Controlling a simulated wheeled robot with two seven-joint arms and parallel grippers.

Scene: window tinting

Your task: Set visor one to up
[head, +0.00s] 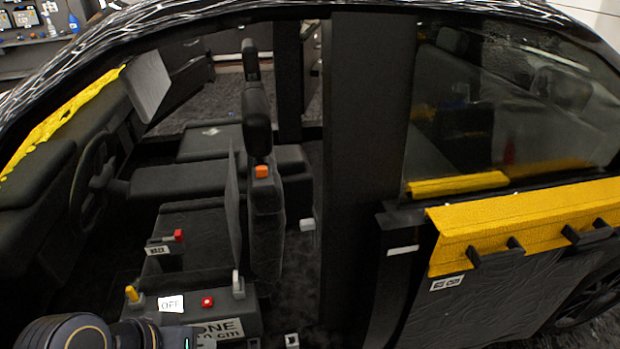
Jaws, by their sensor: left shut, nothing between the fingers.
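A grey flat panel (148,84), which looks like the visor, hangs tilted at the upper left, above the dashboard and near the top of the windshield. I see no label on it, so I cannot tell its number. My left gripper (191,338) is at the bottom left edge of the head view, low beside the seat base and far below the panel. It is shut and empty, and partly cut off by the frame's edge. My right gripper is not in view.
The steering wheel (91,181) stands left, below the panel. An upright seat back (264,215) stands at centre. A dark pillar (365,150) blocks the middle right.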

